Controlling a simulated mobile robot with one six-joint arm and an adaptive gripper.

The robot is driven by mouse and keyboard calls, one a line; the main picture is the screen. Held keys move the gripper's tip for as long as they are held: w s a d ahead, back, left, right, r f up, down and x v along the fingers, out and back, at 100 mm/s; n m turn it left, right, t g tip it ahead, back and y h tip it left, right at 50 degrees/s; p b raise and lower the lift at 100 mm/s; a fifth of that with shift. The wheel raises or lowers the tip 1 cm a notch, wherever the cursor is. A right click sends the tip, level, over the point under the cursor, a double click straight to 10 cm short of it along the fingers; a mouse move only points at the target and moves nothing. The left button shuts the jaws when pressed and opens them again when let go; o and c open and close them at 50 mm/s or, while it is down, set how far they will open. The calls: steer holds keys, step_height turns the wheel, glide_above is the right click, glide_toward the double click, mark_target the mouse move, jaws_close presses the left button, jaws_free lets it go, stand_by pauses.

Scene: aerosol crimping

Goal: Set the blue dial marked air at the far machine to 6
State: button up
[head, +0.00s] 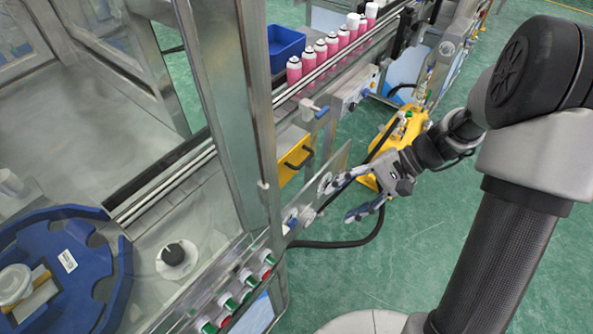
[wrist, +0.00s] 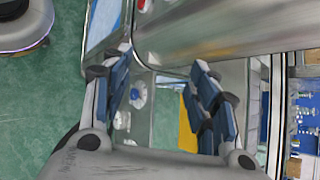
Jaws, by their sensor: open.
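My gripper (head: 346,200) is open and empty, beside a grey panel at the near machine's corner. In the wrist view its two fingers (wrist: 164,92) are spread, with a white round dial or gauge (wrist: 137,97) showing between them. In the head view a white round part (head: 326,184) and a small blue dial (head: 292,221) are on that panel, left of the fingers. Farther along the line, a white box (head: 352,92) carries small blue parts (head: 365,92). No marking or setting is legible, so I cannot tell which blue part is marked air.
A yellow drawer (head: 294,160) and a blue-ended handle (head: 320,111) are beyond the panel. Pink cans (head: 319,52) line the conveyor. A yellow unit (head: 392,145) stands on the floor behind my gripper. A black hose (head: 345,242) runs below. Green floor is open to the right.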

steer(key=w+d+f+m+t+y, duration=0.2)
steer(key=w+f+m+y, duration=0.2)
steer(key=f, duration=0.6)
steer(key=m+t+p, duration=0.1)
steer(key=m+t, duration=1)
glide_toward(294, 224)
steer(key=b+x, duration=0.2)
steer(key=x, duration=0.7)
steer(key=shift+f+b, duration=0.1)
steer(key=shift+b, duration=0.25)
steer(key=c, duration=1.1)
